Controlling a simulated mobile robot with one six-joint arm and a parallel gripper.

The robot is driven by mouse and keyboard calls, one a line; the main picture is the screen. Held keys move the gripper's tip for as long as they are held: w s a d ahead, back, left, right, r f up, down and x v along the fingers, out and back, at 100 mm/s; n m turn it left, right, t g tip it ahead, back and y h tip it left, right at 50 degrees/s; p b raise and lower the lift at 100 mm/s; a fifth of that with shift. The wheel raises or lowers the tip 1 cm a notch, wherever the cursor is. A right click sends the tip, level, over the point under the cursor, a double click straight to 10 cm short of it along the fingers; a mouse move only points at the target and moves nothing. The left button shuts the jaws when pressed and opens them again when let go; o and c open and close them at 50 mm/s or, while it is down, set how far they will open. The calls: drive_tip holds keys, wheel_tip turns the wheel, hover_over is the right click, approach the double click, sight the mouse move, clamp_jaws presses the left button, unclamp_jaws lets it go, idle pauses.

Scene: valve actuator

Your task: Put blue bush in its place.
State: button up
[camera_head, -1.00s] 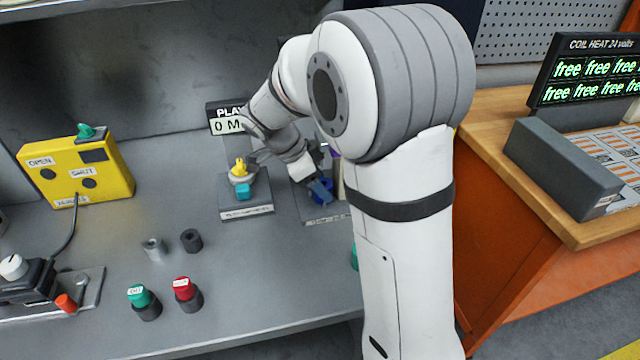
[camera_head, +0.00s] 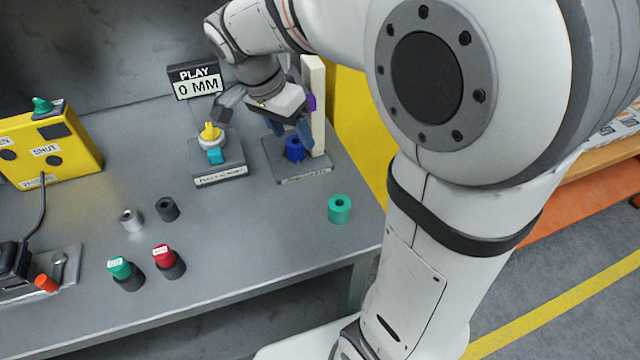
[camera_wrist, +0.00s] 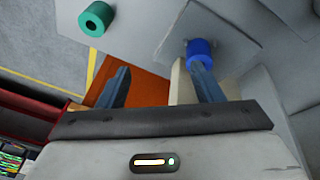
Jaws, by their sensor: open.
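The blue bush (camera_head: 294,148) stands upright on a grey base plate (camera_head: 318,170), beside a cream upright post (camera_head: 313,105) with a purple part on it. My gripper (camera_head: 291,128) is just above the bush, with its blue-grey fingers apart and nothing held. In the wrist view, the blue bush (camera_wrist: 203,53) lies just beyond the tip of the right finger, not centred between the open fingers of my gripper (camera_wrist: 162,80). I cannot tell whether that finger touches the bush. The plate's label is too small to read.
A green bush (camera_head: 339,209) stands near the bench's right front. Grey (camera_head: 131,220) and dark (camera_head: 167,209) bushes stand left. A fixture with a yellow knob (camera_head: 210,131) is left of the plate; a "PLAY 0 MM" display (camera_head: 196,82) is behind. A yellow panel (camera_head: 358,130) borders the right.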

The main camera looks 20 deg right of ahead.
drive_tip(key=s+d+f+n+t+y, duration=0.1)
drive_tip(key=s+f+n, duration=0.1)
drive_tip(key=s+n, duration=0.3)
drive_tip(key=s+d+f+n+t+y, duration=0.1)
drive_tip(key=s+f+n+y, duration=0.1)
drive_tip(key=s+n, duration=0.4)
drive_tip(key=shift+s+f+n+y, duration=0.3)
drive_tip(key=shift+s+f, duration=0.15)
drive_tip(key=shift+s, duration=0.7)
drive_tip(key=shift+r, duration=0.1)
